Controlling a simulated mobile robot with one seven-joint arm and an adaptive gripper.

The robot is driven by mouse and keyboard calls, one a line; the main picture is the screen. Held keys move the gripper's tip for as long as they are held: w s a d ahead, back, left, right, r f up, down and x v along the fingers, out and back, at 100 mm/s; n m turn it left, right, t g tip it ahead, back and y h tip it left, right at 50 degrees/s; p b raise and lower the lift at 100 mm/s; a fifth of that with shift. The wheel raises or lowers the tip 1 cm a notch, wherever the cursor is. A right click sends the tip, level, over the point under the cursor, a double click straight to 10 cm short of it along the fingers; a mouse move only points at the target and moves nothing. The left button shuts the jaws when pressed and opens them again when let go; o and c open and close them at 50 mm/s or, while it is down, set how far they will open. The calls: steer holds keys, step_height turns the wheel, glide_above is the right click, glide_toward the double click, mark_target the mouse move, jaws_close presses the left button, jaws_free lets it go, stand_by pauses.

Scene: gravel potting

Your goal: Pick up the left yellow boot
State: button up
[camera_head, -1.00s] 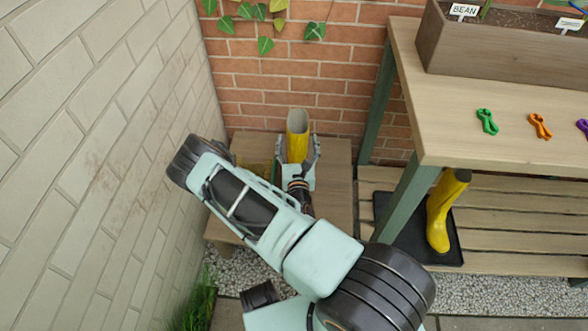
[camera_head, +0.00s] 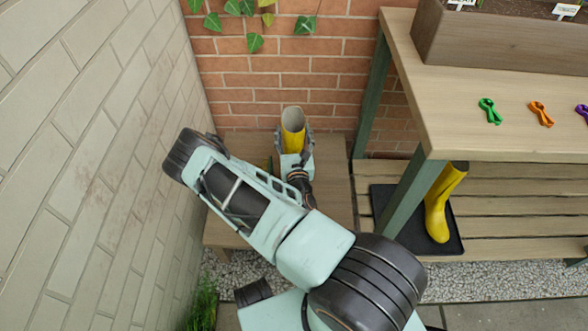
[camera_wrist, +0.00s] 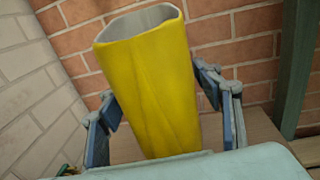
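The left yellow boot (camera_head: 292,139) stands upright on a low wooden bench (camera_head: 335,190) by the brick wall, its open top facing up. My gripper (camera_head: 293,150) is around its shaft, one finger on each side. The boot's foot is hidden behind my gripper. A second yellow boot (camera_head: 439,205) stands on a black tray (camera_head: 453,240) under the table, to the right.
A pale block wall (camera_head: 80,150) rises close on the left. The potting table (camera_head: 470,110) stands on the right, its green leg (camera_head: 408,197) near the bench. Green (camera_head: 490,111) and orange (camera_head: 541,113) clips and a planter (camera_head: 500,45) are on it. Ivy hangs above the bench.

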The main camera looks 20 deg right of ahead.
jaws_close()
steer(key=shift+r, duration=0.1)
steer(key=shift+w+r, duration=0.1)
steer(key=shift+r, duration=0.05)
stand_by(0.3)
